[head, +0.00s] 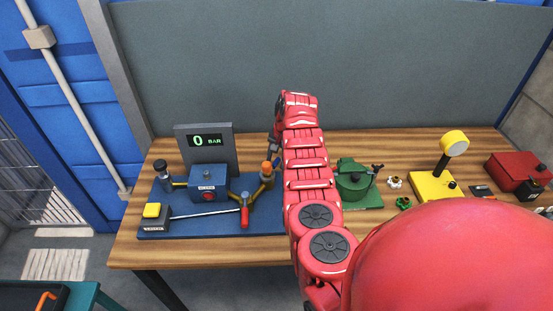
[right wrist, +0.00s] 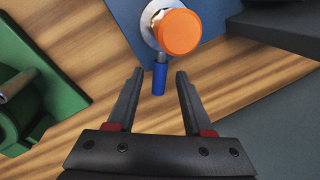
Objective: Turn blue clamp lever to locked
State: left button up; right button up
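The blue clamp lever (right wrist: 159,80) shows in the right wrist view as a short blue grip on a thin metal stem, beside an orange cap (right wrist: 180,32) on a blue plate (right wrist: 122,20). In the head view the lever is not clearly visible near my right gripper (head: 275,147); the orange cap (head: 267,168) is just below it. My right gripper (right wrist: 159,74) is open. The lever's grip lies between its fingertips in the right wrist view, with gaps on both sides; the depth is hard to judge. My left gripper is not in view.
The blue rig (head: 208,180) has a 0 BAR display (head: 205,140), a red-handled lever (head: 245,216) and a yellow button (head: 152,210). A green pot-like unit (head: 354,182) stands right of my arm. A grey wall panel (head: 220,60) rises behind the wooden table (head: 200,257).

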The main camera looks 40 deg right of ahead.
grip_shut()
dwell(1.2)
